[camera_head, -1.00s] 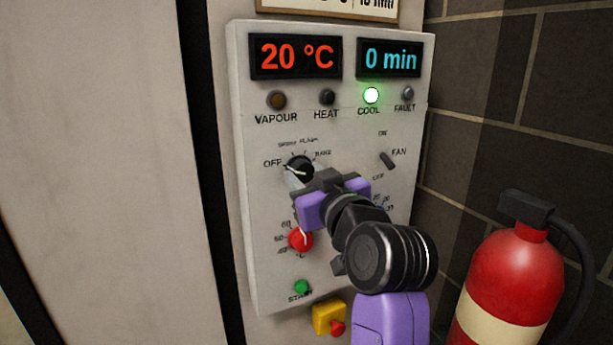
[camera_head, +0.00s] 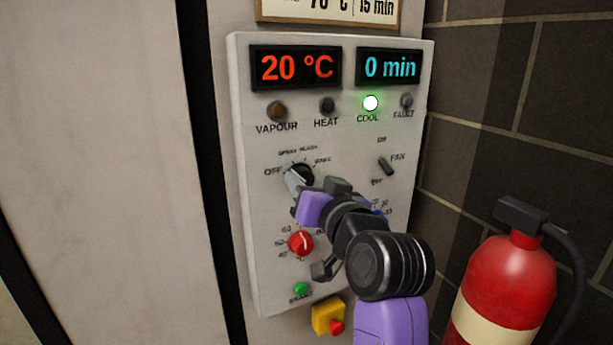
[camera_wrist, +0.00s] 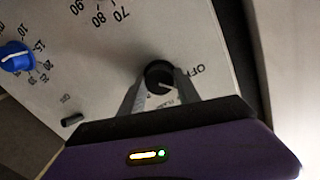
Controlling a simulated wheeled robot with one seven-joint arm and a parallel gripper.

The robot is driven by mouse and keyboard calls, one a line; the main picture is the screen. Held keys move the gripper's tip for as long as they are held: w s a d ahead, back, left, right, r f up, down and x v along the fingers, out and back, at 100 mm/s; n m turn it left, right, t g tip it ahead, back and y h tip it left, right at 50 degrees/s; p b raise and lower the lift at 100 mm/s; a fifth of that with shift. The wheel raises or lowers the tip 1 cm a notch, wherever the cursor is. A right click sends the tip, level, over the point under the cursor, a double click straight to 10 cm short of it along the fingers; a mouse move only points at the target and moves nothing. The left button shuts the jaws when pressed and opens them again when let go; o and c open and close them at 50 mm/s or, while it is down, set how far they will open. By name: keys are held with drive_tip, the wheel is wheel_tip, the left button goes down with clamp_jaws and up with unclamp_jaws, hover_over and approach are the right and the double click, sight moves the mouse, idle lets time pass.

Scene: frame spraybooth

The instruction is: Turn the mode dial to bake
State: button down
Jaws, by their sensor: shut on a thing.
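The mode dial (camera_head: 302,173) is a black knob on the upper left of the white control panel (camera_head: 330,215). OFF is printed to its left, with further labels above it and BAKE at its upper right. My gripper (camera_head: 297,179) is shut on the dial from the front and hides its lower part. In the wrist view, both fingers of my gripper (camera_wrist: 160,84) lie on either side of the black dial (camera_wrist: 158,72). A pale pointer line shows on the dial, but I cannot tell clearly which label it points at.
Below are a red dial (camera_head: 300,243), a green start button (camera_head: 300,289) and a yellow box with a red button (camera_head: 328,317). A fan switch (camera_head: 386,166) is at right. The COOL lamp (camera_head: 370,103) glows green. A fire extinguisher (camera_head: 507,288) stands at lower right.

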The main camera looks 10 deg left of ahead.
drive_tip(key=m+p, duration=0.1)
drive_tip(key=m, duration=0.2)
drive_tip(key=m+p, duration=0.2)
drive_tip(key=m, duration=0.1)
drive_tip(key=shift+r+g+p, duration=0.2)
drive_tip(key=shift+g+p, duration=0.1)
drive_tip(key=m+p, duration=0.3)
drive_tip(key=m, duration=0.2)
drive_tip(key=shift+d+y, duration=0.1)
drive_tip(key=shift+y, duration=0.3)
drive_tip(key=m+p, duration=0.2)
drive_tip(key=m, duration=0.2)
drive_tip(key=shift+w+g, duration=0.1)
drive_tip(key=shift+g, duration=0.2)
drive_tip(key=m, duration=0.2)
drive_tip(key=m+p, duration=0.1)
drive_tip(key=m, duration=0.2)
drive_tip(key=shift+d+f+y, duration=0.1)
drive_tip(key=shift+f+y, duration=0.1)
drive_tip(key=shift+y, duration=0.2)
drive_tip(key=shift+m, duration=0.3)
drive_tip(key=c, duration=0.9)
unclamp_jaws()
drive_tip(key=shift+o, duration=0.2)
